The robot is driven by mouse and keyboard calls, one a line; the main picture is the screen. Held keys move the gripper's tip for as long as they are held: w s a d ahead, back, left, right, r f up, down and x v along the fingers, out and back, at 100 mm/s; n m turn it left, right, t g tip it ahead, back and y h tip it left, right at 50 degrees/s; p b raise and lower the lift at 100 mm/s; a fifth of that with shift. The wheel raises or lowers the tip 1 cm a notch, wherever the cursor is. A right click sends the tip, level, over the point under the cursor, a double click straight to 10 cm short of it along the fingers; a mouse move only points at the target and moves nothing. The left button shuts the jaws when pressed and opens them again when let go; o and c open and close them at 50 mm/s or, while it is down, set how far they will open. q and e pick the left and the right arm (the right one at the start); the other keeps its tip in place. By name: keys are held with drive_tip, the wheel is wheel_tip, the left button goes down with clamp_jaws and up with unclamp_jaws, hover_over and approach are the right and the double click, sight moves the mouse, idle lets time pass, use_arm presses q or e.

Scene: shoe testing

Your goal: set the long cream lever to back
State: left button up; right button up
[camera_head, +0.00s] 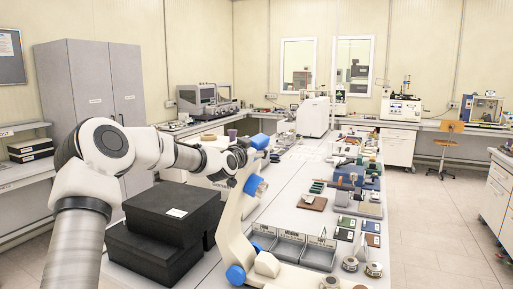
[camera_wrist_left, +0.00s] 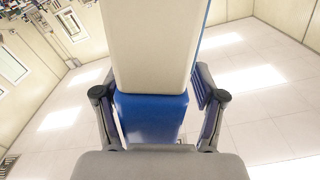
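The long cream lever (camera_head: 238,212) stands tilted on a cream machine with blue fittings at the front middle of the bench. My left arm reaches in from the left, and its gripper (camera_head: 248,149) is at the upper end of the lever, beside a blue part. In the left wrist view, a cream bar (camera_wrist_left: 150,45) with a blue section (camera_wrist_left: 150,115) fills the space between the two fingers of my left gripper (camera_wrist_left: 158,105). The fingers are spread on either side; firm contact is not visible. My right gripper is in neither view.
Black boxes (camera_head: 165,250) are stacked left of the machine, under my left arm. Grey bins (camera_head: 290,248) and metal rolls (camera_head: 374,269) lie to its right. Sample cards and small devices line the bench farther back. The floor at right is open.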

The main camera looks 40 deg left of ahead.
use_arm(q)
drive_tip(key=shift+s+f, duration=0.1)
drive_tip(key=shift+s, duration=0.35)
drive_tip(key=v, duration=0.6)
drive_tip(key=shift+s+d, duration=0.2)
drive_tip(key=shift+s, duration=0.15)
